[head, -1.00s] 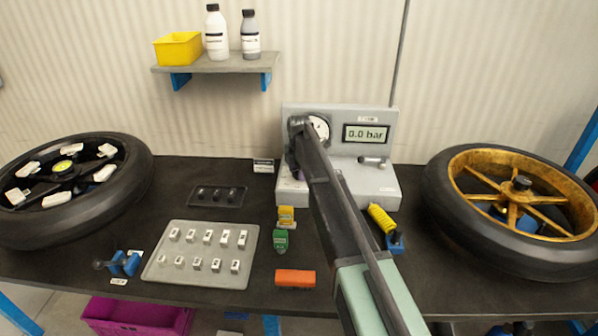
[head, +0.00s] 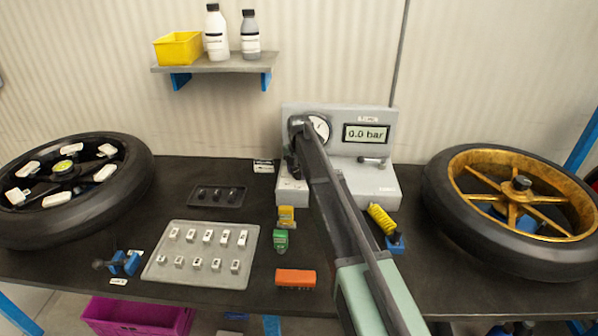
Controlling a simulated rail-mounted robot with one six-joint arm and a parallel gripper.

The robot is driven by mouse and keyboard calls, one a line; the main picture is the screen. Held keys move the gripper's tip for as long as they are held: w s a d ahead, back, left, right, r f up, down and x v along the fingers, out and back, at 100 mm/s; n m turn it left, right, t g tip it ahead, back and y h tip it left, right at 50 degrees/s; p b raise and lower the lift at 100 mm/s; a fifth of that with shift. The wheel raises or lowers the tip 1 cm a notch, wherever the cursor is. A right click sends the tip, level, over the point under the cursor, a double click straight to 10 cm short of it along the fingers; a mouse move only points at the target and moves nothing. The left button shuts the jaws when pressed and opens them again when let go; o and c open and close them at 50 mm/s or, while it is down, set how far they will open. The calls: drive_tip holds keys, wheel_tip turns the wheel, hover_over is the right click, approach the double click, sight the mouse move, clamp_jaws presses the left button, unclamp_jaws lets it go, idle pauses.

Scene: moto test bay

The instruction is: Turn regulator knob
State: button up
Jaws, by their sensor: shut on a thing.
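The grey test unit (head: 350,185) stands at the back middle of the bench. It has a round gauge (head: 320,127), a display (head: 366,134) reading 0.0 bar and a small lever (head: 372,160). My gripper (head: 293,172) points down at the left part of the unit, below the gauge. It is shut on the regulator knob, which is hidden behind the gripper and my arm. My arm also covers part of the gauge and the middle of the unit's base.
A tray of small white weights (head: 153,272) and a dark tray (head: 193,203) lie left. Green (head: 280,240) and orange (head: 295,278) blocks lie near my arm. A yellow coil (head: 381,218) lies right of it. Wheels stand at left (head: 120,215) and right (head: 440,215).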

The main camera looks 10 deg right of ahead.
sight(299, 170)
drive_tip(key=o, duration=0.9)
drive_tip(key=shift+o, duration=0.2)
wheel_tip(299, 170, up, 11)
drive_tip(key=p, duration=1)
drive_tip(key=shift+p, duration=0.4)
drive_tip(key=shift+f, duration=0.1)
